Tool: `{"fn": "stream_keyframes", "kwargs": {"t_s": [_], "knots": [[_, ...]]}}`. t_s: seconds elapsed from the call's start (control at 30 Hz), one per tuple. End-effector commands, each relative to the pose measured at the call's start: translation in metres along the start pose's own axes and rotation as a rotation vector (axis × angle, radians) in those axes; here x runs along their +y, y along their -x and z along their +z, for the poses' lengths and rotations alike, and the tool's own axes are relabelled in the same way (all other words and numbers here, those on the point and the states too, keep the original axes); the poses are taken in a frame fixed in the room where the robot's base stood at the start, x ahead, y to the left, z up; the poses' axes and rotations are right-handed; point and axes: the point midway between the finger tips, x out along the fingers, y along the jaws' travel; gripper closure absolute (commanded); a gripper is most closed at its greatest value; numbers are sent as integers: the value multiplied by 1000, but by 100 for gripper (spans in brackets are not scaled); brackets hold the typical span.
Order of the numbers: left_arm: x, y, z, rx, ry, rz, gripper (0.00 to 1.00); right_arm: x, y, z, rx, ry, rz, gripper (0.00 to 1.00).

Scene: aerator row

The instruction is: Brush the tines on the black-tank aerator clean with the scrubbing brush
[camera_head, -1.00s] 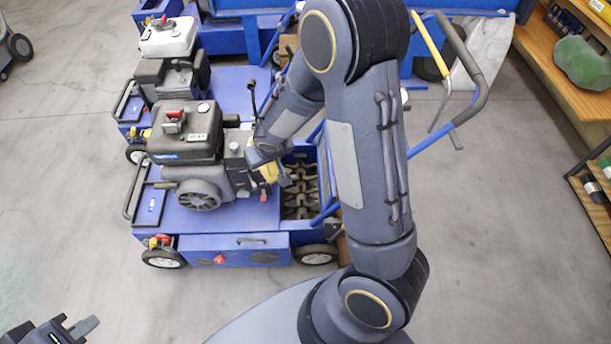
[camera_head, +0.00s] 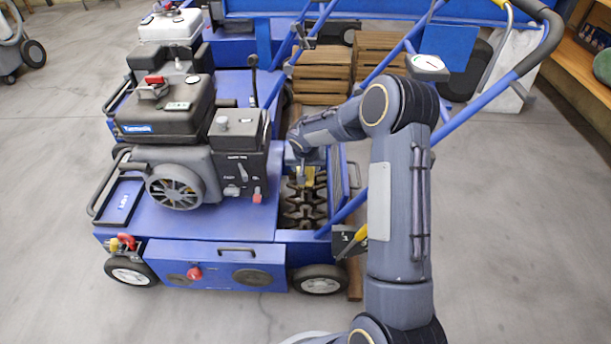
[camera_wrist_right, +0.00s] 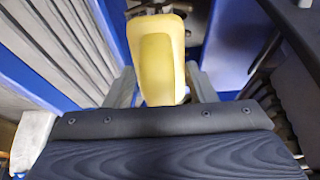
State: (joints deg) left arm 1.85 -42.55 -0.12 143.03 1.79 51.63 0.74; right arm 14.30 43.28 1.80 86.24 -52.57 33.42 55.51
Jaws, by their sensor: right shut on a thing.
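The black-tank aerator (camera_head: 205,225) stands in the middle left of the head view, with its black tank (camera_head: 165,108) on top of the engine. Its dark tines (camera_head: 303,208) show in the open bay at the right of the blue deck. My right gripper (camera_head: 306,178) is over the far part of this bay, shut on the yellow scrubbing brush (camera_head: 309,184). In the right wrist view the brush's yellow handle (camera_wrist_right: 160,55) stands between the two fingers (camera_wrist_right: 165,88). The bristles are hidden there, and I cannot tell whether they touch the tines. My left gripper is out of view.
A white-tank aerator (camera_head: 170,27) stands behind. Wooden crates (camera_head: 322,75) are at the back. The blue handlebar with a round gauge (camera_head: 427,64) rises right of the bay, close to my right arm. Open floor lies in front and to the right.

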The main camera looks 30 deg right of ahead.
Motion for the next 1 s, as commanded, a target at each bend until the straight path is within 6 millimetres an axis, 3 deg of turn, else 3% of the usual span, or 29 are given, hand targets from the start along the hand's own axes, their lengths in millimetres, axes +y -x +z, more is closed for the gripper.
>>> {"fn": "stream_keyframes", "kwargs": {"t_s": [1.0], "knots": [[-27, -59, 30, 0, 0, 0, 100, 0, -89, 37, 0, 0, 0, 68]]}}
